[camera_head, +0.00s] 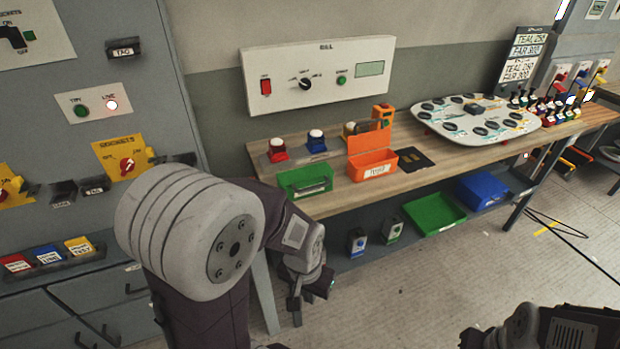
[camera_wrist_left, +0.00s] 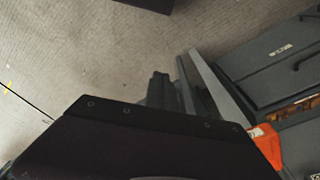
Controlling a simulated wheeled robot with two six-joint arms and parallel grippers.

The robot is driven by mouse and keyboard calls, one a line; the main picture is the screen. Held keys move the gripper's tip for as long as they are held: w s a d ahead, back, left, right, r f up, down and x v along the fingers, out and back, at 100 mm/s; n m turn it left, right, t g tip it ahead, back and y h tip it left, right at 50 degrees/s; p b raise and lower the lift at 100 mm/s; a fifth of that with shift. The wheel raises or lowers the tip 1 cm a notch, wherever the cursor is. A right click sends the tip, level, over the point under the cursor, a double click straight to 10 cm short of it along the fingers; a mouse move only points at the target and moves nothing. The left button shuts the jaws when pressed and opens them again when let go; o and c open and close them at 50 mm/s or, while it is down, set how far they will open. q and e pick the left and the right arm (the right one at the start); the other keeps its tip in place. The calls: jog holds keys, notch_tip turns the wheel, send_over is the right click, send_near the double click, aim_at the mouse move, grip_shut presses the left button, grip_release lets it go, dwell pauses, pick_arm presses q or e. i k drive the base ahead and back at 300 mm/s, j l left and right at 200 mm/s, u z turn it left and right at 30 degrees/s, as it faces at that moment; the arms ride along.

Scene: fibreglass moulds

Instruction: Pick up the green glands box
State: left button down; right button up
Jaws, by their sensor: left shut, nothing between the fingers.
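A small green open box (camera_head: 305,180) sits on the wooden bench near its front left edge, with a white label on its front too small to read. Something dark and pale lies inside it. My left gripper (camera_head: 296,308) points down in front of the bench, lower than the bench top and apart from the green box. It is shut and empty. The left wrist view shows floor and grey drawers, not the green box. My right arm shows at the bottom right of the head view; its gripper end (camera_head: 472,338) is dark and cut off.
An orange lidded box (camera_head: 371,166) stands right of the green box; red and blue button units (camera_head: 277,150) stand behind. A larger green tray (camera_head: 434,214) and a blue bin (camera_head: 482,190) are on the lower shelf. A grey cabinet (camera_head: 95,130) stands left. Floor at right is mostly clear.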

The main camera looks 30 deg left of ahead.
aim_at(293, 196)
jog(key=i+j+u, duration=0.15)
jog(key=j+u, duration=0.2)
jog(key=i+j+u, duration=0.15)
jog(key=j+u, duration=0.2)
jog(key=i+j+u, duration=0.2)
jog(key=u, duration=0.15)
jog(key=i+l, duration=0.1)
jog(key=l, duration=0.55)
jog(key=i, duration=0.05)
